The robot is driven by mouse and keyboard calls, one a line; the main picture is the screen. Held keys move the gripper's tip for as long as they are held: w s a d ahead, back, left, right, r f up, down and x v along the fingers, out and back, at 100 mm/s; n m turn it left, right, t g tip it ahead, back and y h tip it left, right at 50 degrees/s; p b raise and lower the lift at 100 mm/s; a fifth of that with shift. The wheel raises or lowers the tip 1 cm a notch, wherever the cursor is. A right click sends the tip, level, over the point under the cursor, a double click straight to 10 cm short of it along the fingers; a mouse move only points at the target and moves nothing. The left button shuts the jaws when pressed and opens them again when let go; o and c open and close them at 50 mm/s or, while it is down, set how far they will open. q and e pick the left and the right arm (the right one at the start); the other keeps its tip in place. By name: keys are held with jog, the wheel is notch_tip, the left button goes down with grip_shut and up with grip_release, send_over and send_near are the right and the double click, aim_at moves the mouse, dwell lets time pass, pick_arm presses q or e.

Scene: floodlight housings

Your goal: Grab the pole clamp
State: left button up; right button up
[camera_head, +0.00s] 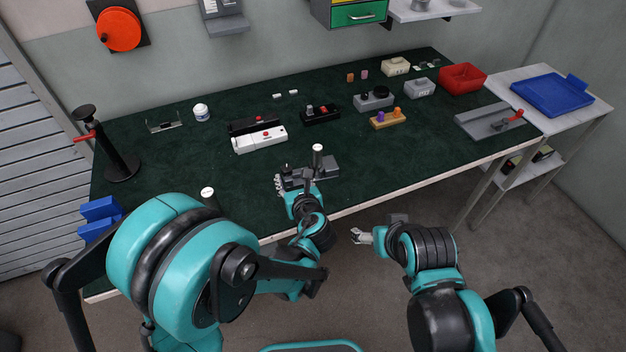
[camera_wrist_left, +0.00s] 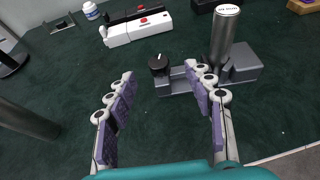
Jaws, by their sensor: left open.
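A dark grey block with an upright cylinder (camera_head: 325,168), which looks like the pole clamp, lies near the front edge of the bench. In the left wrist view this pole clamp (camera_wrist_left: 245,64) shows a black knob (camera_wrist_left: 158,65) at its left end and a pale label on the cylinder's top. My left gripper (camera_head: 281,184) is at its near left side. In the wrist view my left gripper (camera_wrist_left: 160,84) is open and empty, with the knob just beyond the gap; the right finger overlaps part of the block. My right gripper (camera_head: 361,236) is off the bench's front edge, too small to judge.
A white and black box (camera_head: 260,140) stands behind the clamp. A pole with a pale top (camera_head: 207,192) stands left of my left gripper. A black stand with a red lever (camera_head: 121,163) is further left. Bare green mat lies right of the clamp.

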aim_at(287, 169)
pick_arm(q)
jog(key=b+x, duration=0.1)
jog(key=x, duration=0.2)
jog(key=shift+f, duration=0.1)
jog(key=b+x, duration=0.1)
jog(key=x, duration=0.3)
jog(key=shift+a+f+b, duration=0.15)
jog(key=shift+a+b, duration=0.05)
jog(key=shift+b, duration=0.2)
jog(key=shift+w+f, duration=0.1)
jog(key=shift+w, duration=0.2)
grip_shut()
